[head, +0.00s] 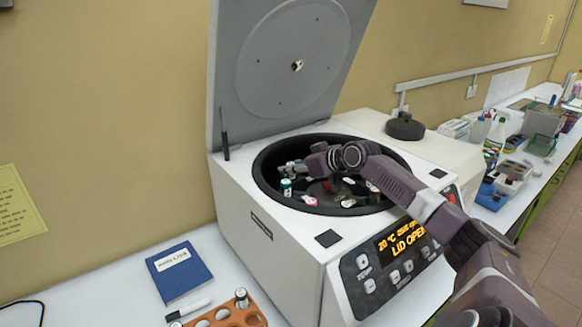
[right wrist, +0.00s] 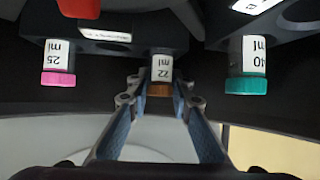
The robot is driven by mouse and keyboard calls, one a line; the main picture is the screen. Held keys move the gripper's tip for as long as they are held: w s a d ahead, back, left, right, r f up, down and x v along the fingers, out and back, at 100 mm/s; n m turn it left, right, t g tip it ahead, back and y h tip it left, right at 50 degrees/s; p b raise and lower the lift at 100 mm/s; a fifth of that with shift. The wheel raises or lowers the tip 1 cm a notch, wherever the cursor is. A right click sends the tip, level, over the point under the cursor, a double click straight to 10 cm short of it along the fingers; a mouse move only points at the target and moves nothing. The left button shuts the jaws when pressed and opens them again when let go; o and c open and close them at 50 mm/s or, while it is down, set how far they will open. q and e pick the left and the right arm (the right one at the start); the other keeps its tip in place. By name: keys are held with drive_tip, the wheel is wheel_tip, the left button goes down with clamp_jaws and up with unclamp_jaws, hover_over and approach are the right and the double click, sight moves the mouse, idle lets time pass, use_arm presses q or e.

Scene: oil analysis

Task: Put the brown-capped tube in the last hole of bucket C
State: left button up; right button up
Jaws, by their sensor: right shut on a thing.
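My right gripper (right wrist: 158,90) is shut on the brown-capped tube (right wrist: 159,72), which is labelled 22 ml. Its brown cap (right wrist: 159,90) lies between the blue fingers, and its upper part is hidden against a dark bucket. In the head view my right gripper (head: 288,168) reaches into the open centrifuge bowl, and the brown cap cannot be made out. I cannot tell how deep the tube sits or which bucket is C. My left gripper is not in view.
A pink-capped tube (right wrist: 58,62) and a green-capped tube (right wrist: 247,66) flank the held tube. The centrifuge (head: 265,225) has its lid (head: 285,60) raised. An orange rack (head: 228,317) and a blue notebook (head: 179,271) are at the lower left.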

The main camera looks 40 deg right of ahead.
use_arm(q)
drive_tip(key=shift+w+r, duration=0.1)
use_arm(e)
drive_tip(key=shift+d+f, duration=0.1)
drive_tip(key=shift+f, duration=0.15)
drive_tip(key=shift+f, duration=0.1)
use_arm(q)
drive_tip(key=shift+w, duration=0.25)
use_arm(e)
drive_tip(key=o, duration=1)
